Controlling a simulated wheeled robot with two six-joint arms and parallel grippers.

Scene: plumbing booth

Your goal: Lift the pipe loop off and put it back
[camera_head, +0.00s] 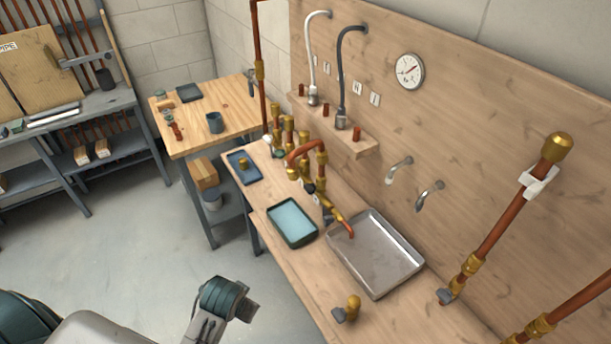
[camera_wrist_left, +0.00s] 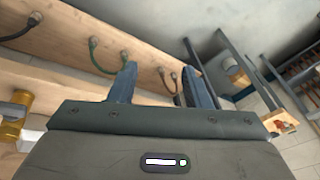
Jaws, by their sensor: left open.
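The copper pipe loop (camera_head: 303,150) arches among several brass fittings at the middle of the bench in the head view. Its ends meet brass pieces, but whether it is fully seated on them cannot be told. My left gripper (camera_wrist_left: 160,70) is open and empty in the left wrist view, with its two dark fingers apart in front of the wooden wall panel. No whole loop shows between or near the fingers there.
The bench holds a blue mat (camera_head: 243,176), a teal-lined tray (camera_head: 292,222), a metal tray (camera_head: 374,270) and a loose brass fitting (camera_head: 350,308). Taller copper pipes (camera_head: 495,232) rise at right. A wooden side table (camera_head: 235,96) stands behind left. The floor in front is clear.

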